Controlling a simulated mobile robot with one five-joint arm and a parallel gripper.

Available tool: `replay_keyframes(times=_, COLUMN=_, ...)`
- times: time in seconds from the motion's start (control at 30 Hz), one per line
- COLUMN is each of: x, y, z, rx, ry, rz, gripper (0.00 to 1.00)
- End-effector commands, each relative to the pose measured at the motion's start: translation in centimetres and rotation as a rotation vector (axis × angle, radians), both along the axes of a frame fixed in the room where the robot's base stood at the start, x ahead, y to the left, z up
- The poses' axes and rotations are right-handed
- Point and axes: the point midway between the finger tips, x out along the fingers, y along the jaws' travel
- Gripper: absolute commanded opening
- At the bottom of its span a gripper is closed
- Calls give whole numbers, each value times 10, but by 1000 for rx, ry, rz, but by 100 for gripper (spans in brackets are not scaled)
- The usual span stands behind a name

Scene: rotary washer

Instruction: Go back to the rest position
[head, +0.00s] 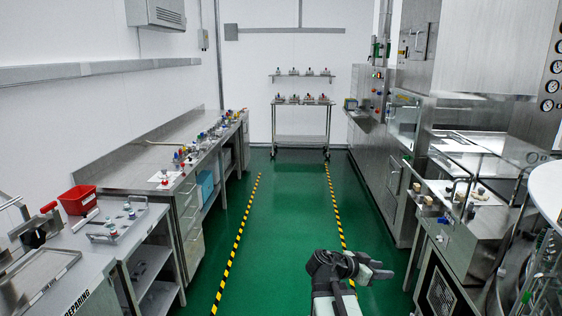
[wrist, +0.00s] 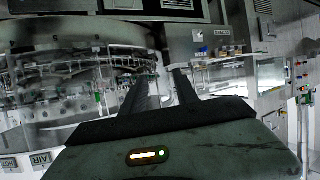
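My gripper (head: 378,268) is low in the middle right of the head view, held over the green floor and pointing right. In the wrist view its two dark fingers (wrist: 163,82) stand apart with a gap between them, so it is open. Nothing shows between the fingers. The fingers point towards the steel machinery on the right side of the aisle, which lies beyond their tips. The gripper touches nothing that I can see.
A steel counter (head: 456,222) with small tan pieces stands right of my gripper. Left are a workbench (head: 130,180), a red bin (head: 77,199) and a rack of vials (head: 118,222). The green aisle (head: 290,205) between striped lines is clear, up to a trolley (head: 300,138).

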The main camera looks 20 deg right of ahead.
Motion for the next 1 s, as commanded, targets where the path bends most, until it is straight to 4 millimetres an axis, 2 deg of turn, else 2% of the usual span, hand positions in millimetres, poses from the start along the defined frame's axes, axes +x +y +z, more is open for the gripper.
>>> replay_keyframes(times=0.03, x=14, y=40, z=-7, rx=91, ry=54, rz=69, gripper=36)
replay_keyframes(times=0.13, x=28, y=121, z=-40, rx=293, ry=207, rz=231, gripper=36)
replay_keyframes(times=0.23, x=29, y=203, z=-70, rx=499, ry=390, rz=437, gripper=36)
replay_keyframes(times=0.3, x=21, y=258, z=-89, rx=646, ry=528, rz=615, gripper=36)
replay_keyframes(times=0.4, x=3, y=317, z=-109, rx=838, ry=703, rz=908, gripper=36)
replay_keyframes(times=0.43, x=-1, y=329, z=-111, rx=872, ry=741, rz=987, gripper=36)
replay_keyframes(times=0.5, x=-7, y=346, z=-112, rx=909, ry=810, rz=1136, gripper=36)
replay_keyframes(times=0.6, x=-11, y=349, z=-112, rx=893, ry=880, rz=1245, gripper=36)
replay_keyframes(times=1.0, x=-10, y=348, z=-112, rx=876, ry=901, rz=1275, gripper=36)
